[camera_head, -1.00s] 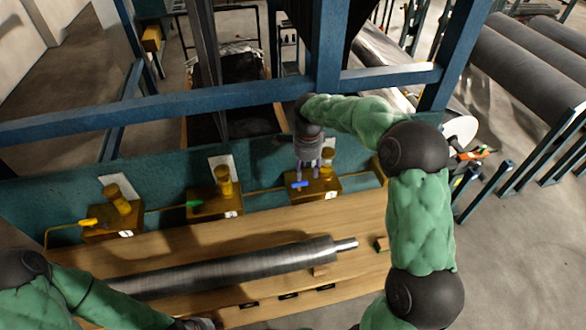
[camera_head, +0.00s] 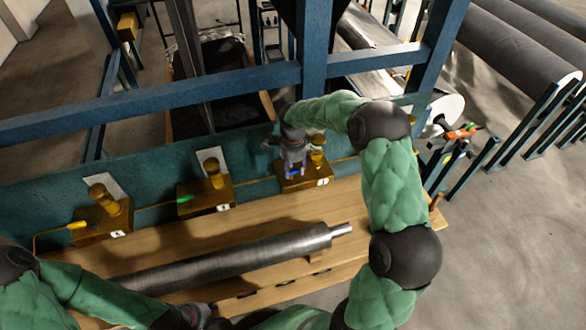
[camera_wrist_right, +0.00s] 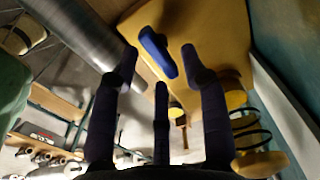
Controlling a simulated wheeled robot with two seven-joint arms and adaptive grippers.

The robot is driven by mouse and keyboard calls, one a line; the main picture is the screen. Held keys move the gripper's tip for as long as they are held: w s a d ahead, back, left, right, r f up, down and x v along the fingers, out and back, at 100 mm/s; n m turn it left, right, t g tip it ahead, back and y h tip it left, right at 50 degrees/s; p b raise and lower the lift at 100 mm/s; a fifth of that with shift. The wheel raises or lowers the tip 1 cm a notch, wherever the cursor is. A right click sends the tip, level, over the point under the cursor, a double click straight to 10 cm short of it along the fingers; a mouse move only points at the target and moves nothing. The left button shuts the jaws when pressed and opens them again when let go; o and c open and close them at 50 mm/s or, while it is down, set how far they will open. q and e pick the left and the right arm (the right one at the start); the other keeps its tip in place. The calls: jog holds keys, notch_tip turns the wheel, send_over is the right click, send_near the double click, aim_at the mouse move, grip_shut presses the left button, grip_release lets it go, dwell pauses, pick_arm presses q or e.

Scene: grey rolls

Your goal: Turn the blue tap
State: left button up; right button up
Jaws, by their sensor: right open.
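The blue tap (camera_head: 293,174) is a small blue lever on the front of the rightmost yellow valve block (camera_head: 318,180). My right gripper (camera_head: 292,167) is at this tap and partly covers it. In the right wrist view the blue lever (camera_wrist_right: 157,52) lies between the spread fingertips of the open right gripper (camera_wrist_right: 160,68), with visible gaps on both sides. I cannot tell whether a finger touches it. My left gripper (camera_head: 190,317) is at the bottom edge of the head view, mostly cut off, so its fingers are unclear.
A green tap (camera_head: 184,198) and a yellow tap (camera_head: 77,225) are on blocks further left. A grey roll (camera_head: 240,255) lies on the wooden bench (camera_head: 370,215) in front. A blue beam (camera_head: 150,105) crosses behind and above the valves.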

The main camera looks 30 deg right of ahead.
jog(key=shift+f, duration=0.4)
grip_shut()
